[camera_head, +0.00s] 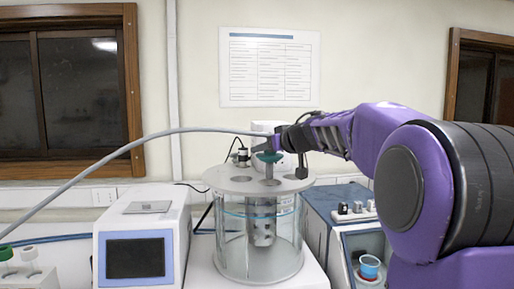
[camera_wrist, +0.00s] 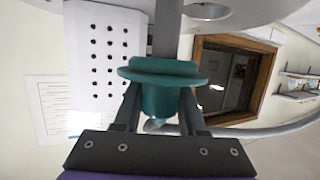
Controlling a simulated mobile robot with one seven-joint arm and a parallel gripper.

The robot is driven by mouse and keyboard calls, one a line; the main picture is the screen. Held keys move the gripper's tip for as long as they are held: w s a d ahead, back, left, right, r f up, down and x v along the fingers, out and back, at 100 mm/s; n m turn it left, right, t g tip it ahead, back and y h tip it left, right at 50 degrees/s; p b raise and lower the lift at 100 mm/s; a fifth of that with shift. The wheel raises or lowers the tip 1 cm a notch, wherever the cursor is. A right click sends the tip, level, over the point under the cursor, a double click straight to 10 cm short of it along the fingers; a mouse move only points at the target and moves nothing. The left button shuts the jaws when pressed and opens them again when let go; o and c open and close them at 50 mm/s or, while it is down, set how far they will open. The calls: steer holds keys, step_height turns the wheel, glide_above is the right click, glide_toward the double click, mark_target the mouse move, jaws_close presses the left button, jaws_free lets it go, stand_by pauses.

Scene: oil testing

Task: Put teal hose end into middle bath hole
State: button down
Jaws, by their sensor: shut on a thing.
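The teal hose end (camera_head: 268,157) is a flanged teal collar with a straight grey rod (camera_head: 269,172) pointing down from it. My gripper (camera_head: 277,146) is shut on the collar, above the bath's round grey lid (camera_head: 222,180). In the wrist view, the fingers of my gripper (camera_wrist: 160,115) flank the teal collar (camera_wrist: 165,72), and the grey rod (camera_wrist: 167,30) runs out of the top of the picture. The rod's lower part meets the middle hole (camera_head: 271,183) of the lid; how deep it reaches is unclear. The collar is well above the lid.
The bath is a clear glass cylinder (camera_head: 230,240) with a perforated metal tube (camera_head: 263,232) inside. The grey hose (camera_head: 120,150) arcs left from my gripper. A white screen device (camera_head: 165,220) stands left; a blue-grey machine holding a cup (camera_head: 369,267) stands right.

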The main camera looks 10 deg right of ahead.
mark_target(272, 172)
steer(key=shift+f, duration=2.95)
steer(key=shift+f+b, duration=0.3)
steer(key=shift+f, duration=0.3)
steer(key=c, duration=0.8)
jaws_free()
steer(key=shift+o, duration=0.2)
steer(key=shift+p+v, duration=0.35)
steer(key=shift+v, duration=1.2)
steer(key=v, duration=0.8)
